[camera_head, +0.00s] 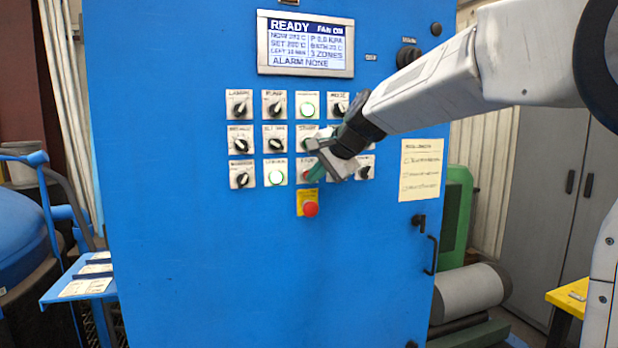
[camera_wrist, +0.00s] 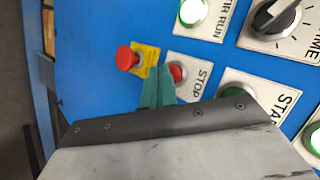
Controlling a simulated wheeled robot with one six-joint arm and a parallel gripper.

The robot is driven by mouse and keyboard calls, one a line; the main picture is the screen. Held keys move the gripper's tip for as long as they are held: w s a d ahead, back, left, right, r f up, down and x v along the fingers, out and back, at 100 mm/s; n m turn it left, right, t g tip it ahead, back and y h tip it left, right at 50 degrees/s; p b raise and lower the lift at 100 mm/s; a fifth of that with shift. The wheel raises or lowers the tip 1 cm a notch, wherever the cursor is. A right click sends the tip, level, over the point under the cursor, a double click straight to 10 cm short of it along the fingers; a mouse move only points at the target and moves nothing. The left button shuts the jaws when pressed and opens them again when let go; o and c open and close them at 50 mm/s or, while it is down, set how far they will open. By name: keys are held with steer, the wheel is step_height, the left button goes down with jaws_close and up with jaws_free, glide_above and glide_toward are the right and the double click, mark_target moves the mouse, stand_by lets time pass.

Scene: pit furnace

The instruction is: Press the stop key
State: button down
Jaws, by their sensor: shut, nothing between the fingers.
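The stop key is a red round button on a white plate lettered STOP (camera_wrist: 179,72) in the wrist view. In the head view it shows partly (camera_head: 305,175), in the bottom row of the blue cabinet's controls, behind my fingertips. My gripper (camera_head: 317,172) is shut and empty, its green fingers pointing at the panel. In the wrist view the closed fingertips (camera_wrist: 160,70) appear just left of the red button, over the plate's edge. I cannot tell whether they touch the button or the panel.
A red mushroom button (camera_head: 310,209) on a yellow plate sits just below the stop key. A green start button (camera_head: 307,141) is above it, and a lit green button (camera_head: 276,177) is to its left. Several rotary knobs surround them. The display (camera_head: 306,45) reads READY, FAN ON, ALARM NONE.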

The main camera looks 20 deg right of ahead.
steer(key=shift+s, duration=0.5)
steer(key=shift+s, duration=2.5)
steer(key=s+f+n+g+h, duration=0.1)
steer(key=s+f, duration=0.5)
steer(key=s, duration=0.6)
steer(key=s+d+f+n+g+h, duration=0.1)
steer(key=s+f+n+g, duration=0.3)
steer(key=s, duration=0.8)
steer(key=s+d+f+n+g+h, duration=0.1)
steer(key=s+f+n, duration=0.5)
steer(key=s, duration=0.6)
step_height(320, 180, down, 2)
steer(key=shift+d+f+g+h, duration=0.1)
steer(key=shift+d+g+h, duration=0.25)
steer(key=shift+g, duration=0.55)
